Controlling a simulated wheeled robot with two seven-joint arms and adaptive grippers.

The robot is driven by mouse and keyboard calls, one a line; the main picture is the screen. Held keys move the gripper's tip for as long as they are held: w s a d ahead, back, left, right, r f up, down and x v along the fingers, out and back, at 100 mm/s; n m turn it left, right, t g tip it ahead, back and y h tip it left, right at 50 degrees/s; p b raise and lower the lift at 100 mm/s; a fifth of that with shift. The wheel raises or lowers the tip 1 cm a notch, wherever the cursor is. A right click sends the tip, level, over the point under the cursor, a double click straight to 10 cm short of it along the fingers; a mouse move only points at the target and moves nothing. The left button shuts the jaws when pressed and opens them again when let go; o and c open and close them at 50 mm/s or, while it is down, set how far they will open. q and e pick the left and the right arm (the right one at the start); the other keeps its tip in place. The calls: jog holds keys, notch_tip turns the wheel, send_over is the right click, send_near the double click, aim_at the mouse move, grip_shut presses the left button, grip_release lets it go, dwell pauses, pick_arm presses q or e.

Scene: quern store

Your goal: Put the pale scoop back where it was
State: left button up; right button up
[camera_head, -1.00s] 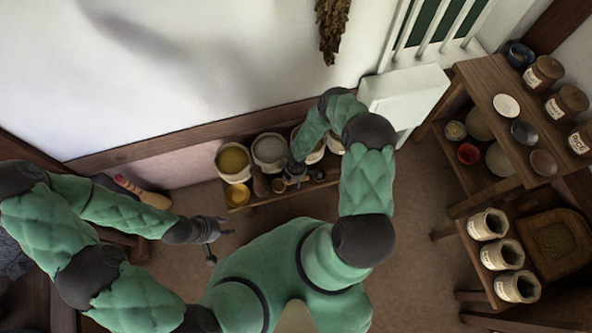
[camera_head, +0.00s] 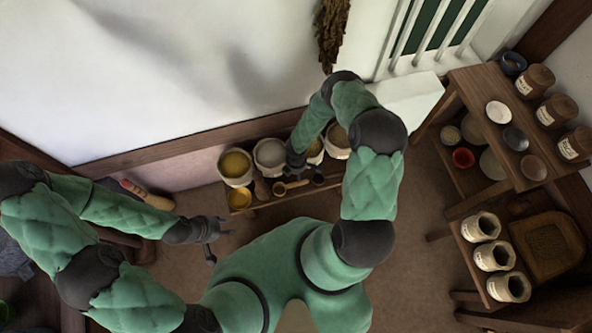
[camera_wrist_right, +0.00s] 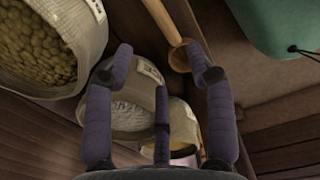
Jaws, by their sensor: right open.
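The pale scoop (camera_head: 291,185) lies at the front of the low bench, in front of the sacks. In the right wrist view its pale wooden handle and round end (camera_wrist_right: 165,22) show beyond the fingertips, close to the right-hand finger. I cannot tell whether they touch. My right gripper (camera_head: 297,170) is over the bench just behind the scoop. In the wrist view the right gripper (camera_wrist_right: 160,65) has its fingers spread, with nothing held between them.
Several sacks, including a yellow-filled one (camera_head: 235,165) and a pale-filled one (camera_head: 270,155), line the bench (camera_head: 268,203) against the wall. A yellow bowl (camera_head: 239,197), a dark scoop (camera_head: 262,188) and a small dark cup (camera_head: 318,178) stand close by. A laden shelf (camera_head: 480,130) is at right.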

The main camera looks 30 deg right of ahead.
jog(key=s+a+r+m+y, duration=0.2)
jog(key=s+a+r+m, duration=0.3)
jog(key=a+r+m, duration=0.2)
jog(key=s+a+r+m+y, duration=0.2)
jog(key=s+a+r+m, duration=0.4)
jog(key=r+m, duration=0.4)
jog(key=shift+s+a+m, duration=0.15)
jog(key=shift+a+m, duration=0.15)
jog(key=shift+a, duration=0.5)
jog(key=shift+r, duration=0.1)
